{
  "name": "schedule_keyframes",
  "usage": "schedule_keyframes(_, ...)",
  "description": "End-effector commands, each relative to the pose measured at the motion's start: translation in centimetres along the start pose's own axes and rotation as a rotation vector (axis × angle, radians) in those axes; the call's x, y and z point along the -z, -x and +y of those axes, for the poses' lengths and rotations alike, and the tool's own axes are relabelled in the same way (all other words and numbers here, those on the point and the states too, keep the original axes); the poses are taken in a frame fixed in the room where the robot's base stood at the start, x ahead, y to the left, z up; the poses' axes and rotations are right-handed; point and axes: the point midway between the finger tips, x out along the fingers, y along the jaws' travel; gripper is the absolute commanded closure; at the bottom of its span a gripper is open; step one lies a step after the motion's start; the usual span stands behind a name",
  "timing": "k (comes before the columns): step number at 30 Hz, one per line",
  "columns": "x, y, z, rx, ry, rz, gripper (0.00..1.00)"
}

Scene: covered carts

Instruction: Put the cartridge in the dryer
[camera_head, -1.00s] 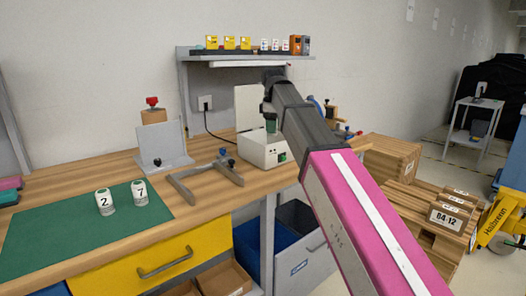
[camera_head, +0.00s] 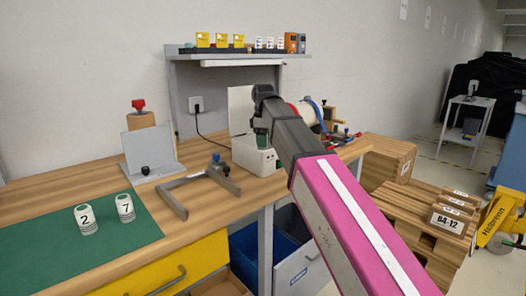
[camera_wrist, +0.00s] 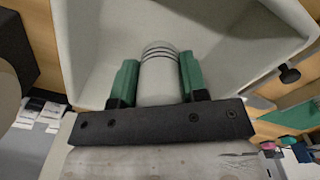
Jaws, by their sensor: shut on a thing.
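My gripper (camera_wrist: 158,82) has green fingers and is shut on a pale grey cylindrical cartridge (camera_wrist: 158,72) with dark rings at one end, seen in the wrist view. The dryer (camera_head: 248,160) is a white box with a raised lid (camera_head: 240,108) on the bench. In the head view my gripper (camera_head: 261,133) is at the dryer's top, and my arm hides part of the box. In the wrist view pale dryer walls (camera_wrist: 225,40) surround the cartridge. I cannot tell whether the cartridge touches the bottom. Its number is hidden.
Two cartridges marked 2 (camera_head: 87,220) and 7 (camera_head: 125,208) stand on a green mat (camera_head: 60,255). A grey forked fixture (camera_head: 178,198) and an angled metal bracket (camera_head: 150,155) sit left of the dryer. A shelf (camera_head: 190,62) with small boxes is behind.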

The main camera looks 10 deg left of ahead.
Motion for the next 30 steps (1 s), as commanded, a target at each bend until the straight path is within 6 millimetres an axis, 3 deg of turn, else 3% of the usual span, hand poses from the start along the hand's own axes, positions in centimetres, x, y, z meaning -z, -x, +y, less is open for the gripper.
schedule_keyframes(11, 0.0, -3.9, -0.1, 0.001, 0.0, -0.001, 0.85)
schedule_keyframes(23, 0.0, -4.3, 0.0, 0.0, 0.0, 0.0, 0.85)
schedule_keyframes(24, 0.0, -4.3, 0.0, 0.0, 0.0, 0.0, 0.47)
schedule_keyframes(25, 0.0, -4.3, 0.0, 0.0, 0.0, 0.0, 0.37)
schedule_keyframes(30, 0.0, -4.3, 0.0, 0.0, 0.0, 0.0, 0.34)
